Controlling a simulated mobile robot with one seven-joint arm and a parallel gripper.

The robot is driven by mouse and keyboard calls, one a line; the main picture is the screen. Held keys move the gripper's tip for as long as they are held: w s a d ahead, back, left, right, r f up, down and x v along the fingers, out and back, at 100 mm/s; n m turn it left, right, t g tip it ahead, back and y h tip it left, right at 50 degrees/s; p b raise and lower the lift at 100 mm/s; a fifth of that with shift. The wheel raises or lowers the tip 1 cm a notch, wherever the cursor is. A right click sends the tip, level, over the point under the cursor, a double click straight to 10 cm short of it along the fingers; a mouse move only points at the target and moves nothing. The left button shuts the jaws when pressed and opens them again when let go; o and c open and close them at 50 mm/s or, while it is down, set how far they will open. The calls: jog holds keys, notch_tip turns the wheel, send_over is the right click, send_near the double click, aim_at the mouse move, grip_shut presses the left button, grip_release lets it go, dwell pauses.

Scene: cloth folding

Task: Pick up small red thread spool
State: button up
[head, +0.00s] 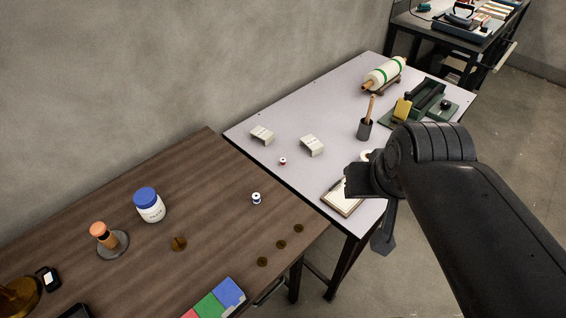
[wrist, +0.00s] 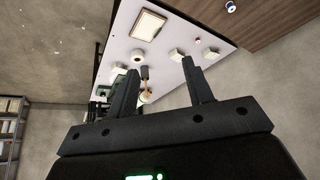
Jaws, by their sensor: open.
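The small red thread spool (head: 283,161) stands on the pale grey table (head: 300,108), near its left edge and in front of two small grey-white blocks. It also shows in the wrist view as a tiny red and white dot (wrist: 197,40), to the upper right of my fingers. My gripper (wrist: 160,64) is open and empty, its two dark fingers spread apart. In the head view it is above the front right part of the pale table, to the right of the red spool and well apart from it.
A blue and white spool (head: 256,198) stands on the brown table (head: 215,230). Two blocks (head: 262,135) (head: 311,145), a notepad (head: 342,203) and a dark cup with a brush (head: 365,129) are around the red spool. A wall (head: 120,70) runs behind the tables.

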jog(key=w+a, duration=0.2)
jog(key=w, duration=1.1)
jog(key=g, duration=0.1)
send_over(283, 161)
jog(key=s, duration=0.2)
jog(key=shift+m, duration=0.3)
jog(key=f, duration=3.1)
jog(key=shift+w+a+f, duration=0.25)
jog(key=x, duration=0.4)
jog(key=shift+s+d+f, duration=0.1)
jog(key=shift+s+d, duration=0.15)
jog(key=shift+s, duration=0.1)
jog(key=shift+w+f, duration=0.3)
jog(key=shift+f, duration=0.35)
